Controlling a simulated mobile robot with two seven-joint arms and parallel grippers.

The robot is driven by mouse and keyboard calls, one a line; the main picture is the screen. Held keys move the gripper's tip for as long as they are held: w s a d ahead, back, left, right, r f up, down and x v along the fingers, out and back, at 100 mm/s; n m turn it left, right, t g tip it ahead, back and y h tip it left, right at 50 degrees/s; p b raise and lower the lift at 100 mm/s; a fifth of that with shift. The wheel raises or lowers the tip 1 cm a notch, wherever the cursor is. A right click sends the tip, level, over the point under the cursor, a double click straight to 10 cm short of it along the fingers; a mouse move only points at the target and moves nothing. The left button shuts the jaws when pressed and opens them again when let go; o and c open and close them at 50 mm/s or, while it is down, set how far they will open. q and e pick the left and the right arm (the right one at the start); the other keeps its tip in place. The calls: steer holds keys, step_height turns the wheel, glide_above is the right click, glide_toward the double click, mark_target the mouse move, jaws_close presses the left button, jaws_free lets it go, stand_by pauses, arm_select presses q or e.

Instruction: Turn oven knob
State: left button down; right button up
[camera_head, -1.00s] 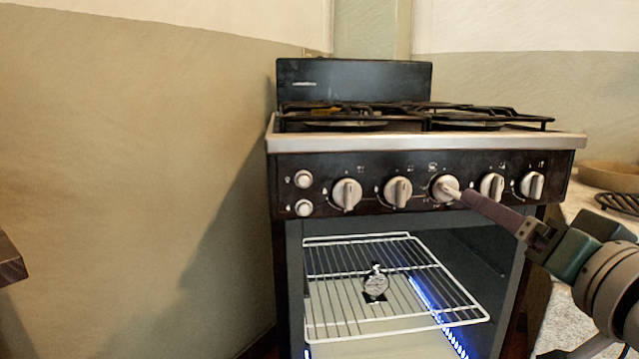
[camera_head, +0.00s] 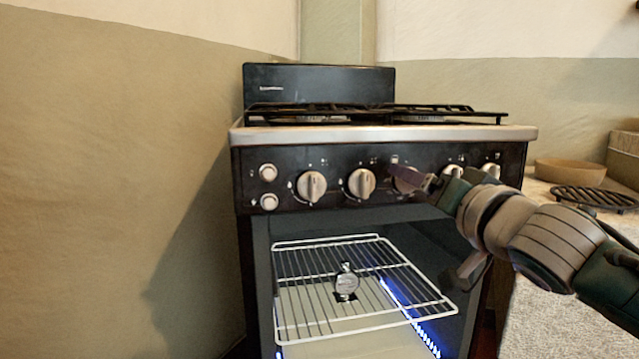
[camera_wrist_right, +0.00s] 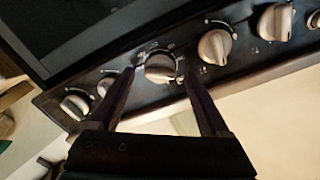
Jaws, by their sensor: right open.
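The black oven (camera_head: 385,158) has a row of pale round knobs across its front panel. The middle knob (camera_head: 407,183) is partly covered by my right gripper (camera_head: 396,175), which reaches in from the right. In the right wrist view the middle knob (camera_wrist_right: 160,68) appears between the two fingertips of my open right gripper (camera_wrist_right: 160,74), with a gap on each side. Two knobs (camera_head: 311,186) (camera_head: 361,183) to its left are clear of the arm. The two to its right are partly hidden behind my gripper and wrist. My left gripper is not in view.
Metal burner grates (camera_head: 445,112) lie on the stove top. The lit oven cavity holds a white wire rack (camera_head: 325,243) with a round gauge (camera_head: 346,282). A counter at right holds a bowl (camera_head: 569,172) and a dark trivet (camera_head: 595,197). A bare wall is at left.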

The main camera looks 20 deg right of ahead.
jaws_close()
stand_by(0.5)
steer(key=shift+n, duration=0.3)
steer(key=n+p, duration=0.3)
steer(key=n, duration=1.8)
steer(key=shift+a+p, duration=0.2)
steer(key=shift+p, duration=0.2)
